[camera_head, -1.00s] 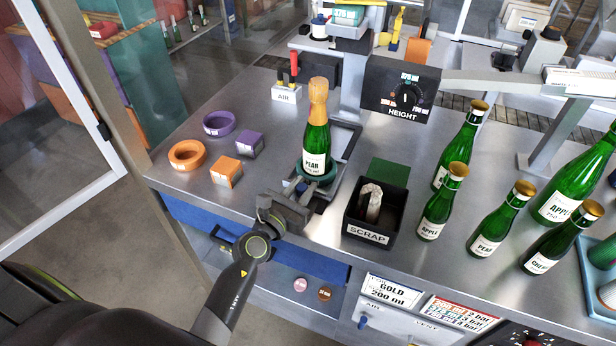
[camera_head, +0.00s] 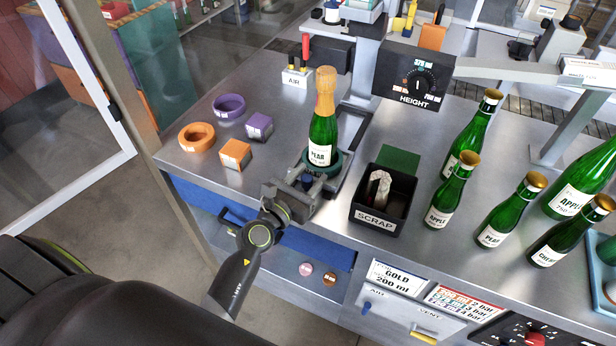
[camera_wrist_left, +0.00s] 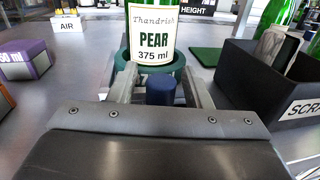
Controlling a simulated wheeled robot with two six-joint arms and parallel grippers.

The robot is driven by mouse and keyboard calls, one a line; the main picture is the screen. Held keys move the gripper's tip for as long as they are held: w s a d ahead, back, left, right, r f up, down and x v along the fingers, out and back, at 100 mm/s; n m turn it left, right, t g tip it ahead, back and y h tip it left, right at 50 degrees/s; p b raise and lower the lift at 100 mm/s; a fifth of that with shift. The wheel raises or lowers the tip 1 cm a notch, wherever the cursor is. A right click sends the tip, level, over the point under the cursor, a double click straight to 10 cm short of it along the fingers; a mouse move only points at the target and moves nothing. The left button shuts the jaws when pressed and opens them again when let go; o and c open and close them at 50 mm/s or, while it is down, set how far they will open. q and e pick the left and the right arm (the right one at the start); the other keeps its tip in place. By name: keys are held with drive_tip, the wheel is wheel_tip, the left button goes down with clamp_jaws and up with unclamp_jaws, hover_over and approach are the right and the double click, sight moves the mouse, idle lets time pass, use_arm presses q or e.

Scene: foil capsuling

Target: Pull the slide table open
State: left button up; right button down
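The slide table (camera_head: 336,183) sits on the steel bench with a green ring holder (camera_head: 333,160) on it. A green PEAR bottle (camera_head: 322,135) with a gold foil top stands upright in the ring. My left gripper (camera_head: 306,184) is at the front of the slide table. In the left wrist view, the left gripper's fingers (camera_wrist_left: 161,88) lie on either side of a dark blue knob (camera_wrist_left: 161,92), with what looks like a small gap on each side. The ring holder (camera_wrist_left: 180,75) and bottle label (camera_wrist_left: 153,35) are just beyond. My right gripper is not in view.
A black SCRAP bin (camera_head: 384,200) stands close to the right of the slide table. Orange and purple rings (camera_head: 197,137) and blocks (camera_head: 236,154) lie to the left. Several green bottles (camera_head: 453,190) stand to the right. The HEIGHT box (camera_head: 413,77) is behind.

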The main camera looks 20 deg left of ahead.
use_arm(q)
drive_tip(key=shift+s+a+f, duration=0.1)
drive_tip(key=shift+s, duration=0.4)
drive_tip(key=s+a+b, duration=0.3)
drive_tip(key=s+b, duration=0.2)
drive_tip(key=s, duration=1.1)
drive_tip(key=shift+b, duration=0.3)
drive_tip(key=s+a+f+n+g+y, duration=0.2)
drive_tip(key=f+n, duration=0.6)
drive_tip(key=f, duration=0.3)
drive_tip(key=s+a+f+n+g+y, duration=0.1)
drive_tip(key=a+f+n+g, duration=0.2)
drive_tip(key=f+n, duration=0.65)
drive_tip(key=s+a+f+n+g+y, duration=0.2)
drive_tip(key=f+n, duration=0.4)
drive_tip(key=f, duration=0.8)
drive_tip(key=s+f+n+g, duration=0.4)
drive_tip(key=s+f+n, duration=0.3)
drive_tip(key=s+f, duration=0.2)
drive_tip(key=s+f+n+g, duration=0.5)
drive_tip(key=s+f+n, duration=0.3)
drive_tip(key=s, duration=0.6)
drive_tip(key=shift+d+f+h, duration=0.15)
drive_tip(key=shift+f+h, duration=0.15)
drive_tip(key=shift+f, duration=0.3)
